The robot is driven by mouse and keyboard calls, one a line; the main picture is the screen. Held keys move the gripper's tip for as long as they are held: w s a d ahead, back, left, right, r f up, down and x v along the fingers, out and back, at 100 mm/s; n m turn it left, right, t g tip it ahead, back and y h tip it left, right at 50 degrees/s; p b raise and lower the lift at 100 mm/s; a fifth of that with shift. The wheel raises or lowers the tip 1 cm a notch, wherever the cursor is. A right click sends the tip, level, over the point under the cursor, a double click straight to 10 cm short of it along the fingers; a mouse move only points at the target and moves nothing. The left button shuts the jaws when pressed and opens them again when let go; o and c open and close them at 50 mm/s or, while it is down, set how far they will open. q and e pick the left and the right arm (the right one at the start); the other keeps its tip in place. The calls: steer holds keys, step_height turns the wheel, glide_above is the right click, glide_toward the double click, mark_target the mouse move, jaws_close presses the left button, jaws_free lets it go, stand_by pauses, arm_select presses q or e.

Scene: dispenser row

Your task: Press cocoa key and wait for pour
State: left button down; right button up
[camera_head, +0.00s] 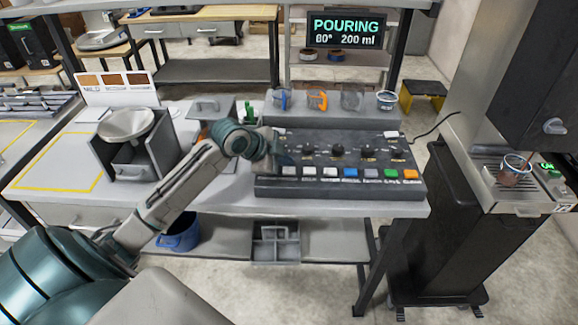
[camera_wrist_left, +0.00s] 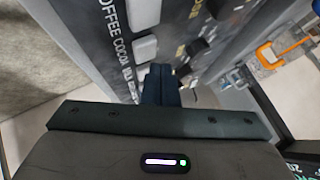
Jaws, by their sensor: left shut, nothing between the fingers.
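The dark control panel (camera_head: 340,188) lies on the bench with a row of keys along its front. In the left wrist view, a pale key (camera_wrist_left: 145,47) sits beside the label COCOA, next to another pale key (camera_wrist_left: 146,12) by COFFEE. My left gripper (camera_head: 277,157) is shut and empty over the panel's left end. Its fingers (camera_wrist_left: 160,84) appear just past the cocoa key; contact cannot be told. The display (camera_head: 345,29) reads POURING and 200 ml. A clear cup (camera_head: 515,169) with brown contents stands in the dispenser (camera_head: 497,192) at right. My right gripper is not in view.
A shelf behind the panel holds several cups, including one with an orange handle (camera_head: 318,100). A silver bowl (camera_head: 125,124) sits on a grey holder left of my arm. A blue bucket (camera_head: 180,238) stands below. Floor shows between bench and dispenser.

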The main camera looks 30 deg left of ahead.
mark_target(285, 171)
arm_select(q)
steer(key=shift+r, duration=0.1)
step_height(285, 171, up, 5)
steer(key=p, duration=0.4)
steer(key=shift+r+p, duration=0.1)
steer(key=shift+p, duration=0.2)
steer(key=shift+f, duration=0.2)
